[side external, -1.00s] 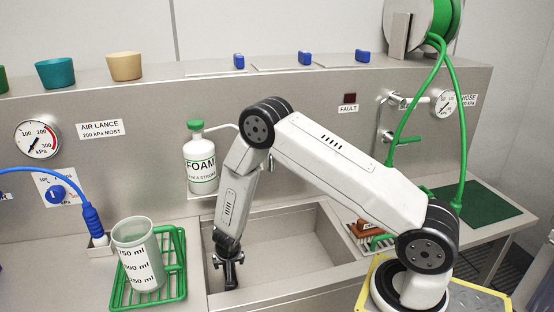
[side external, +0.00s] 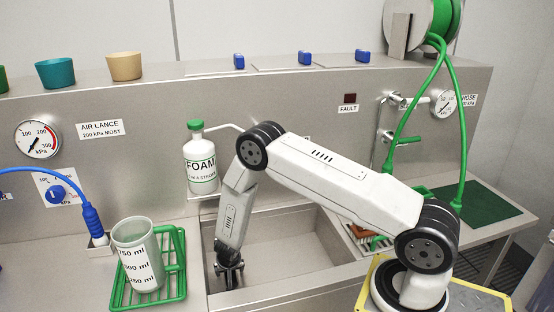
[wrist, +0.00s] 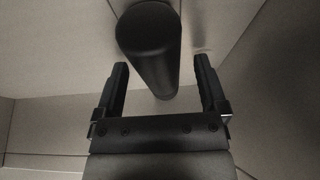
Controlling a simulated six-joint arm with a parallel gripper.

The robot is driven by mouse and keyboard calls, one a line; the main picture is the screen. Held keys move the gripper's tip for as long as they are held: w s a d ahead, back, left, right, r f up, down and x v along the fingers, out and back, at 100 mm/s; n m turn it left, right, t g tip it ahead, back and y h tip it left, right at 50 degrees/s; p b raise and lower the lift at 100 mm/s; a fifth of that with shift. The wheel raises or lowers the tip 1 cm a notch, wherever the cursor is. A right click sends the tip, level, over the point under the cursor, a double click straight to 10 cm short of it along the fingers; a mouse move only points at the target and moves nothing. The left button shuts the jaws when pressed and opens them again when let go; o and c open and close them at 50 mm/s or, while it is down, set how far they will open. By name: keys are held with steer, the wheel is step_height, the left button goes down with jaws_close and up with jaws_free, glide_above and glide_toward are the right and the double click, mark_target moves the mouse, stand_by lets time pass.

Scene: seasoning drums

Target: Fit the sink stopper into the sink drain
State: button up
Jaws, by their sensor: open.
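My gripper (side external: 229,282) is low inside the left part of the steel sink (side external: 290,240), pointing down. In the wrist view my gripper (wrist: 161,68) has its two black fingers apart. A dark, round-ended upright cylinder (wrist: 150,35), which may be the sink stopper, shows just beyond and between the fingertips. I see a gap on each side of it, so it is not gripped. I cannot tell whether it stands in the drain. The drain does not show in either view, and the cylinder is not distinguishable in the side view.
The sink walls stand close around my gripper. Left of the sink, a measuring jug (side external: 137,255) stands on a green rack (side external: 172,265). A foam bottle (side external: 200,160) is on the back wall. A brush (side external: 360,231) lies right of the sink, and a green hose (side external: 405,110) hangs behind.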

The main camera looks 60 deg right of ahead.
stand_by(0.3)
jaws_close()
steer(key=shift+r, duration=0.1)
steer(key=shift+r, duration=4.95)
